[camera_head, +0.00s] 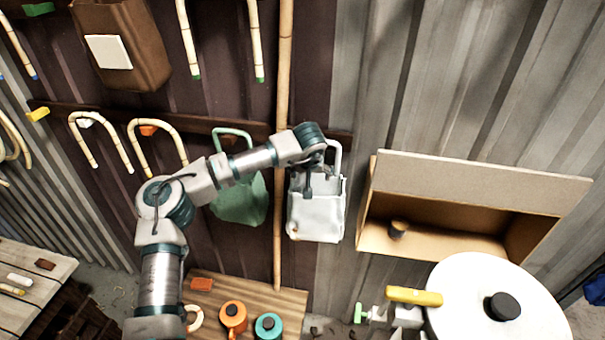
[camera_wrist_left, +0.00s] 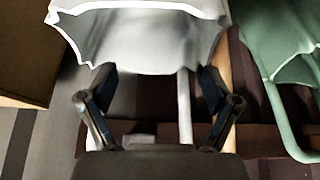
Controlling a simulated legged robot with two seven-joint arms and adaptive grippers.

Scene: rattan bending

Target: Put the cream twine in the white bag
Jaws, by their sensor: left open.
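The white bag (camera_head: 316,218) hangs on the wall by its handle, right of the bamboo pole. My left gripper (camera_head: 308,185) points down at the bag's mouth. In the left wrist view the gripper (camera_wrist_left: 155,90) is open, with nothing seen between its fingers, and the white bag's rim (camera_wrist_left: 140,50) lies just beyond the fingertips. I cannot make out the cream twine for certain. A cream curved piece (camera_head: 195,318) shows beside my left forearm on the wooden bench, partly hidden. The inside of the bag is mostly hidden.
A green bag (camera_head: 240,204) hangs just left of the white bag; it also shows in the wrist view (camera_wrist_left: 285,75). An open cardboard box (camera_head: 440,240) is to the right. Orange (camera_head: 233,317) and teal (camera_head: 268,326) spools stand below. A round white lid (camera_head: 490,310) is lower right.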

